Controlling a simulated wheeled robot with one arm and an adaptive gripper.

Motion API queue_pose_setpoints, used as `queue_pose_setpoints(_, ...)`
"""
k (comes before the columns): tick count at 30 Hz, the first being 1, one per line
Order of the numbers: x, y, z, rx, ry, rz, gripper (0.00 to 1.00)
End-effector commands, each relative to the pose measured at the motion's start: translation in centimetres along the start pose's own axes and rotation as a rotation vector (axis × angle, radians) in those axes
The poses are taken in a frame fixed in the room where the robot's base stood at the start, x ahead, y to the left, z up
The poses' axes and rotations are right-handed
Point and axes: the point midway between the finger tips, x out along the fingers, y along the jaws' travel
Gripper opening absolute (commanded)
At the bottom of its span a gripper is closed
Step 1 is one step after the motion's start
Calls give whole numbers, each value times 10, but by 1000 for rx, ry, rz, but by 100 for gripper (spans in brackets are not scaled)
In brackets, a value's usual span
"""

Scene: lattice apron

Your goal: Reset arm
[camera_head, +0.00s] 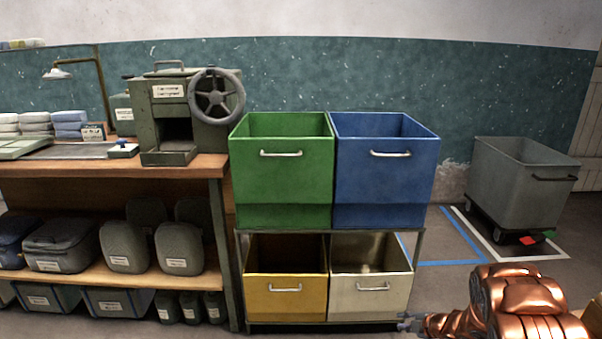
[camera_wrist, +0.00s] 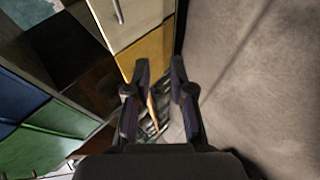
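My gripper (camera_head: 410,322) shows in the head view at the bottom, at the end of my copper-coloured arm, in front of the lower right of the bin rack. In the wrist view my gripper (camera_wrist: 160,66) has its two dark fingers apart, with nothing clearly held between them. Beyond the fingers are the yellow bin (camera_wrist: 155,50) and the cream bin (camera_wrist: 128,18). Only the fingertips show in the head view, and they are small there.
A rack holds a green bin (camera_head: 282,180) and a blue bin (camera_head: 384,175) above a yellow bin (camera_head: 285,297) and a cream bin (camera_head: 370,298). A workbench (camera_head: 190,168) with a machine stands left. A grey wheeled cart (camera_head: 517,185) stands right, with open floor (camera_head: 440,285) before it.

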Motion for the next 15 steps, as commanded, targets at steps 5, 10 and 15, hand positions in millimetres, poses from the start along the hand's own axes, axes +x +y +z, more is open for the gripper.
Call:
queue_pose_setpoints(5,-16,16,9,19,-64,-12,23)
queue_pose_setpoints(10,-35,37,18,42,-137,-20,23)
queue_pose_setpoints(15,-61,62,26,82,-231,-28,23)
